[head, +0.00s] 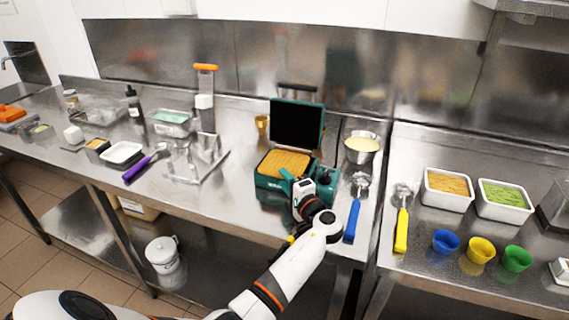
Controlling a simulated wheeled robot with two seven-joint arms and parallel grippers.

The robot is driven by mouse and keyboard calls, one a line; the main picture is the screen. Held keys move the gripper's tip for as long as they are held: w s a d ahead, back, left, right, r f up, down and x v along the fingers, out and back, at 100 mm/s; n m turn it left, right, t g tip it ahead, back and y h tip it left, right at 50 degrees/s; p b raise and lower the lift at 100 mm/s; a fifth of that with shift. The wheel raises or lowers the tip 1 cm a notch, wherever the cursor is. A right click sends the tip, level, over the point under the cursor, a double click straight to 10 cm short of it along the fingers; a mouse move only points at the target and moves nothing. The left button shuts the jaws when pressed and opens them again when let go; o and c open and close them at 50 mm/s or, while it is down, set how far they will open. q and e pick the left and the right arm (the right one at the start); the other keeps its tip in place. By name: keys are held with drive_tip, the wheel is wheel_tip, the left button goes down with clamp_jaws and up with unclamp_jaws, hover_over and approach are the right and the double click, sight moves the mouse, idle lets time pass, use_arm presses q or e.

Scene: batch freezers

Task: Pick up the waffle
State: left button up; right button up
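A golden waffle (285,162) lies in the lower plate of a teal waffle maker (268,183) on the steel counter. The maker's lid (297,125) stands open and upright behind it, with its dark inner face showing.
A bowl of batter (361,147) stands right of the maker. A clear rack (195,160) stands to the left. Some counter left of the maker is bare.

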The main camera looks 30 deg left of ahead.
use_arm(q)
drive_tip(key=c, duration=0.6)
clamp_jaws()
use_arm(e)
drive_tip(key=shift+d, duration=0.2)
drive_tip(key=shift+d, duration=0.15)
use_arm(q)
drive_tip(key=shift+r, duration=0.1)
